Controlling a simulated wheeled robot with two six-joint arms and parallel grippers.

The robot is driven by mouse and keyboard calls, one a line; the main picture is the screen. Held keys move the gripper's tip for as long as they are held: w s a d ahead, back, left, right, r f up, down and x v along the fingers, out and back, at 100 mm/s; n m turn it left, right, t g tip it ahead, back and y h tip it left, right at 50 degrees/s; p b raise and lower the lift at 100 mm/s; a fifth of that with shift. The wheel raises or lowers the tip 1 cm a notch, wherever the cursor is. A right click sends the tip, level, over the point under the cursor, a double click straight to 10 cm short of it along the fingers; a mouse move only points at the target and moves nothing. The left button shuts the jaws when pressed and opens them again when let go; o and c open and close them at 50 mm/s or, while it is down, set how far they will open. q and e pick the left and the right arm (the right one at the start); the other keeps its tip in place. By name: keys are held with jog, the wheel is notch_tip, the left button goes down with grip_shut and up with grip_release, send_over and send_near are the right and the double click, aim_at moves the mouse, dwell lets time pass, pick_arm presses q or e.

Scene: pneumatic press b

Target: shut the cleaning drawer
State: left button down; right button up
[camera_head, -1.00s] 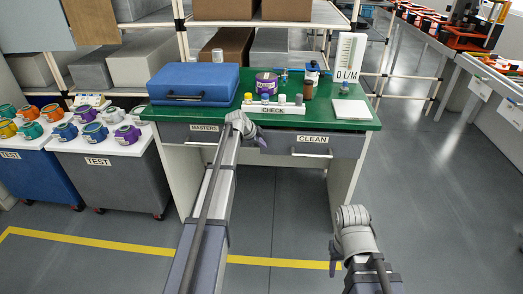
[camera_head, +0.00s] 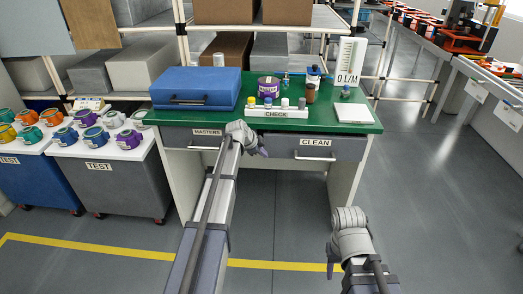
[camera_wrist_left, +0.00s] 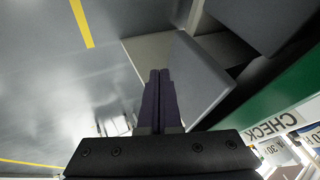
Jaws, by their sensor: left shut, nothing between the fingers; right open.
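The cleaning drawer (camera_head: 345,148), labelled CLEAN, is the right grey drawer under the green tabletop, with a bar handle (camera_head: 315,157). Its front sits lower and larger in view than the MASTERS drawer (camera_head: 182,137), so it looks pulled out a little; how far is unclear. My left gripper (camera_head: 263,152) is shut and empty at the left end of the cleaning drawer's front. In the left wrist view its closed fingers (camera_wrist_left: 159,85) lie beside a grey panel (camera_wrist_left: 200,80); contact cannot be told. My right gripper (camera_head: 331,268) is open, low over the floor, away from the desk.
The green tabletop (camera_head: 225,116) holds a blue case (camera_head: 195,87), a CHECK rack (camera_head: 277,112) and small bottles. Grey TEST cart (camera_head: 115,185) with coloured pots stands left of the desk. Floor in front and to the right is clear.

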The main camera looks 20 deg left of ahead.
pick_arm(q)
jog(key=p+v, duration=0.6)
jog(key=v, duration=0.3)
jog(key=shift+d, duration=0.15)
